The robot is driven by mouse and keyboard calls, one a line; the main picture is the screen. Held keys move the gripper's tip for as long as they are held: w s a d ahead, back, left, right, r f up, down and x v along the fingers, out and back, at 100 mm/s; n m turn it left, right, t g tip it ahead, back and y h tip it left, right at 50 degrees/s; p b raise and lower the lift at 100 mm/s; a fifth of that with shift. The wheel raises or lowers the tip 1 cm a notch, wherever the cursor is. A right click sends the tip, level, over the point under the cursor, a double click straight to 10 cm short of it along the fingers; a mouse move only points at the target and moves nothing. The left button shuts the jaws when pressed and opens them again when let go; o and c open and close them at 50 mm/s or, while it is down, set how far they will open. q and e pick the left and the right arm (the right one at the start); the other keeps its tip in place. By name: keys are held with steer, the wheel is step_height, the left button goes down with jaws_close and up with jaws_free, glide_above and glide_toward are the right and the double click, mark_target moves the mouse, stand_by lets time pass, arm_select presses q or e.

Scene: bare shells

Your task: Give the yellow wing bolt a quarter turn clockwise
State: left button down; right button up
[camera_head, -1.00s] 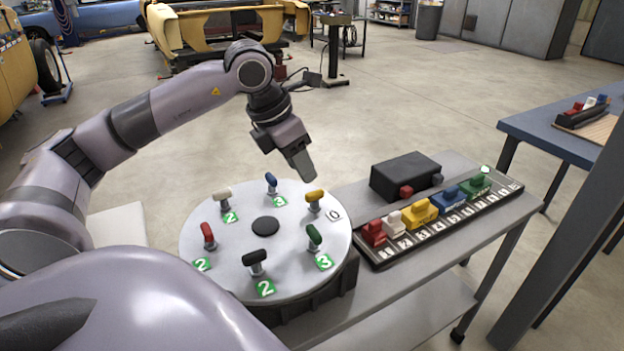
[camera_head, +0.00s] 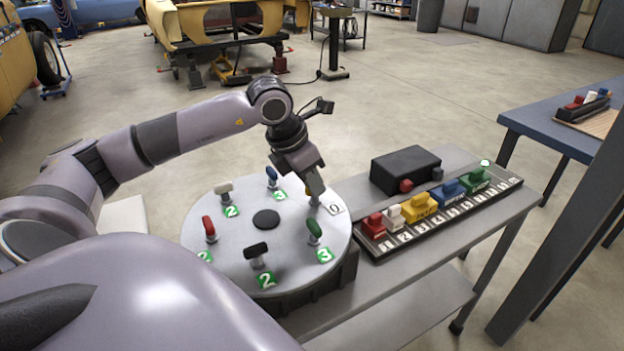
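The yellow wing bolt (camera_head: 315,198) stands on the right far side of the round grey plate (camera_head: 225,258), beside a white tag marked 0. My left gripper (camera_head: 314,186) points down right over it and covers most of its wing. Whether the fingers touch or grip the wing is hard to see. Other wing bolts stand around the plate: blue (camera_head: 272,176), white (camera_head: 224,191), red (camera_head: 209,228), black (camera_head: 257,253) and green (camera_head: 314,231). Several have green tags with numbers 2 or 3. My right gripper is not in view.
A numbered rail (camera_head: 440,215) with red, white, yellow, blue and green pieces lies right of the plate on the grey table (camera_head: 400,262). A black box (camera_head: 405,170) stands behind it. A blue table (camera_head: 555,135) is at the right.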

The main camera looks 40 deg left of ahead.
arm_select(q)
steer(key=shift+m, duration=0.3)
steer(key=m+h, duration=0.1)
steer(key=m, duration=0.2)
steer(key=shift+a+g+b, duration=0.1)
steer(key=shift+g+b, duration=0.2)
steer(key=m+h, duration=0.1)
steer(key=m, duration=0.2)
steer(key=m+g, duration=0.1)
steer(key=m, duration=0.1)
steer(key=shift+w+a+r+m+g+h, duration=0.1)
steer(key=shift+w+m+g+h, duration=0.1)
steer(key=shift+m+g+h, duration=0.15)
steer(key=m, duration=0.2)
steer(key=m+g, duration=0.1)
steer(key=m, duration=0.1)
steer(key=shift+w+m+g+h+p, duration=0.1)
steer(key=shift+m+g+h+p, duration=0.15)
steer(key=shift+h+p, duration=0.15)
steer(key=m, duration=0.2)
steer(key=m+g, duration=0.1)
steer(key=m, duration=0.1)
steer(key=shift+w+g+y, duration=0.1)
steer(key=shift+g+y, duration=0.15)
steer(key=shift+g, duration=0.05)
steer(key=shift+m, duration=0.3)
steer(key=c, duration=1.1)
jaws_free()
